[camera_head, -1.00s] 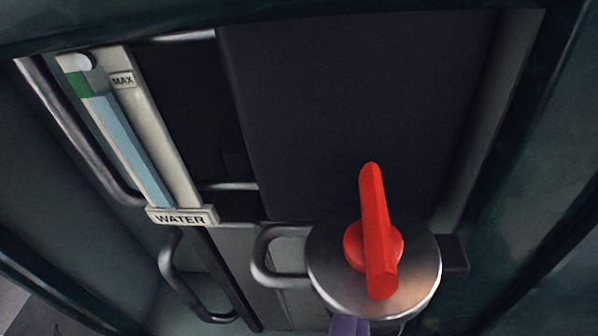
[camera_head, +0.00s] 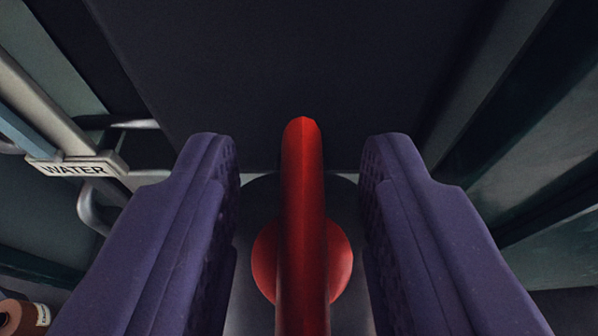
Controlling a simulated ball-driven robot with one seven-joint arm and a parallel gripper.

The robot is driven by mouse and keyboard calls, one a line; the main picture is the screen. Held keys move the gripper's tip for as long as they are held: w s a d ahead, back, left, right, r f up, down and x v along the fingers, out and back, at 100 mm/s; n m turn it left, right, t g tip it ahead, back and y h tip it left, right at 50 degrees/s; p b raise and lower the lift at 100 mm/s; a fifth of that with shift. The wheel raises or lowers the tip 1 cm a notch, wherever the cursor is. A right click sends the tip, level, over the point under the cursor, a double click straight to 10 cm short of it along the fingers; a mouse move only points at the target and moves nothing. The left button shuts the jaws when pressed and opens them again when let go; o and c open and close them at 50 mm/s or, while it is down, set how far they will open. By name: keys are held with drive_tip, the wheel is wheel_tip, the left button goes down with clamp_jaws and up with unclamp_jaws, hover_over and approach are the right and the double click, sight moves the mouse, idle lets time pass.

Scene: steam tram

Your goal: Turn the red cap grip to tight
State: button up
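The red cap grip (camera_head: 303,215) is a long red bar on a round red hub, pointing away from me up the middle of the camera view. It sits on a round metal cap (camera_head: 262,195), now mostly hidden by the grip and my fingers. My gripper (camera_head: 300,165) is open, with one purple finger on each side of the red bar. A gap shows between each finger and the bar, so neither touches it. The near end of the bar runs out of the bottom of the picture.
A water gauge with a "WATER" plate (camera_head: 75,167) and metal tube stands at the left. A metal handle (camera_head: 92,208) is below it. A dark panel (camera_head: 290,70) lies behind the cap. A brown and white object (camera_head: 24,315) is at the lower left corner.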

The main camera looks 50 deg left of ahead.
clamp_jaws()
